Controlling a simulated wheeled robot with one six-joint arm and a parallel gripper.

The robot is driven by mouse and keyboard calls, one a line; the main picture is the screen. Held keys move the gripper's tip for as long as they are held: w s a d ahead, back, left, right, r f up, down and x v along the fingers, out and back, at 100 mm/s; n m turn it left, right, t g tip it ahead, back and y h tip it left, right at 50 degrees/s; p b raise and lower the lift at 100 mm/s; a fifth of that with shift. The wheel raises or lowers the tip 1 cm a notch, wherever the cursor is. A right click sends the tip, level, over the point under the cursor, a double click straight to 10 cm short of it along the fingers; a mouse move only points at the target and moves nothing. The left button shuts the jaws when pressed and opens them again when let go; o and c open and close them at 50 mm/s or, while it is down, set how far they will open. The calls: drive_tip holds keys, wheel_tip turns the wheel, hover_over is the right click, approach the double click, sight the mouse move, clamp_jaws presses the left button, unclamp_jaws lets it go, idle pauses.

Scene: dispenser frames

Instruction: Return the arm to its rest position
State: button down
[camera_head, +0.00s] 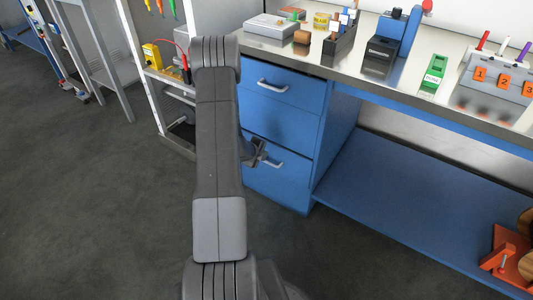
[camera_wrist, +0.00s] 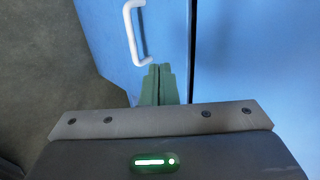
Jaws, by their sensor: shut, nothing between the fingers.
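My arm (camera_head: 217,130) stretches up the middle of the head view, in front of the blue drawer cabinet. My gripper shows in the wrist view (camera_wrist: 158,70), with its two greenish fingers together and nothing between them. In the head view only part of it shows beside the arm (camera_head: 256,150), close to the lower drawer handle (camera_head: 270,162). The white handle (camera_wrist: 134,35) is just above and left of the fingertips in the wrist view. I cannot tell whether they touch it.
The lower drawer (camera_head: 280,183) and upper drawer (camera_head: 283,103) look closed. The steel worktop (camera_head: 400,92) above holds a green dispenser (camera_head: 433,75), a black dispenser (camera_head: 380,56) and a numbered rack (camera_head: 495,78). A shelf unit (camera_head: 140,60) stands left; the floor (camera_head: 80,190) there is open.

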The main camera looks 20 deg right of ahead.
drive_tip(key=v, duration=0.6)
drive_tip(key=shift+p, duration=0.4)
